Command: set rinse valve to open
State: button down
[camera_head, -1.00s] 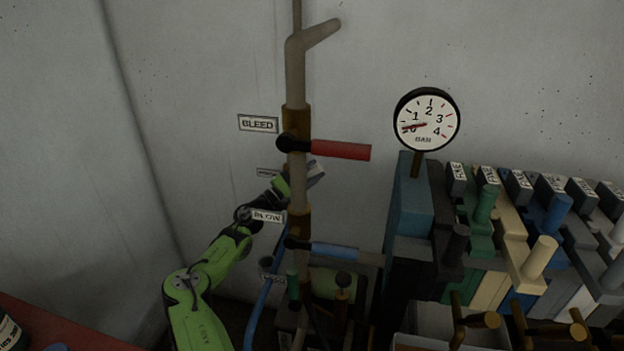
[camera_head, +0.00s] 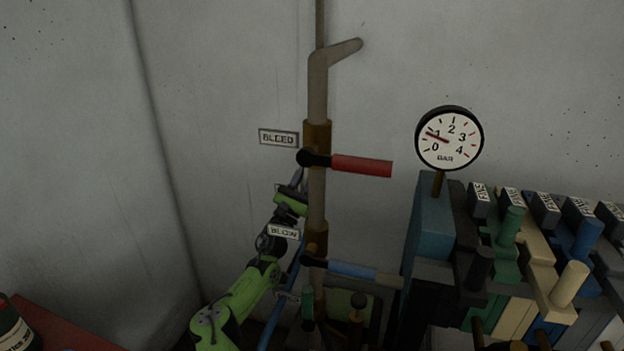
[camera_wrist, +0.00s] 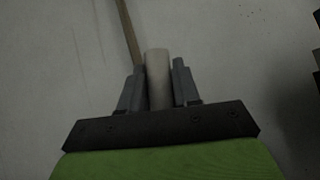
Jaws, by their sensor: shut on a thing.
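My gripper (camera_head: 297,180) is at the left side of the upright pipe (camera_head: 318,92), just below the red lever and above the BLOW label (camera_head: 283,232). In the wrist view, my gripper (camera_wrist: 159,88) is shut on a pale rounded handle (camera_wrist: 158,70) that stands between its fingers. In the head view this handle is hidden by my gripper and the pipe. A small label beside my gripper is mostly covered and I cannot read it, so no RINSE lettering shows.
The BLEED label (camera_head: 278,138) is beside a red lever (camera_head: 362,166) pointing right. Below, a blue lever (camera_head: 350,269) also points right. A round gauge (camera_head: 449,138) reads a little under 1. A bank of coloured levers (camera_head: 530,255) crowds the right. Bare wall lies left.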

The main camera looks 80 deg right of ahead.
jog(key=shift+w+n, duration=0.25)
jog(key=shift+n, duration=0.15)
jog(key=c, duration=0.9)
grip_release()
jog(key=v, duration=1.2)
jog(key=shift+s+p, duration=0.1)
jog(key=shift+p, duration=0.25)
